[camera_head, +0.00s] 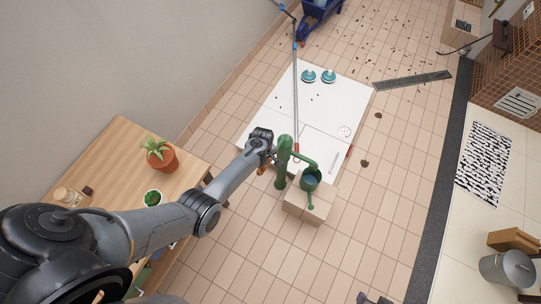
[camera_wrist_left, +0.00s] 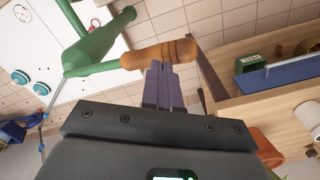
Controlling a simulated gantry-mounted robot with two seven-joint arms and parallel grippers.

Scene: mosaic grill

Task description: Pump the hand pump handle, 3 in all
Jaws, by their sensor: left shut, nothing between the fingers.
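The pump also shows in the left wrist view (camera_wrist_left: 98,42). Its wooden handle grip (camera_wrist_left: 158,53) sticks out to the right there; in the head view the grip (camera_head: 262,169) is small, beside my gripper. My left gripper (camera_head: 270,152) is at the handle. In the left wrist view its fingers (camera_wrist_left: 160,66) are shut with their tips right at the wooden grip, not around it. I cannot tell whether they touch it. Dark tips at the head view's bottom edge may be my right gripper (camera_head: 373,299).
A wooden table (camera_head: 110,150) with potted plants (camera_head: 160,155) stands on the left, under my left arm. A blue wheelbarrow (camera_head: 318,15) is at the back. The tiled floor right of the block is mostly clear.

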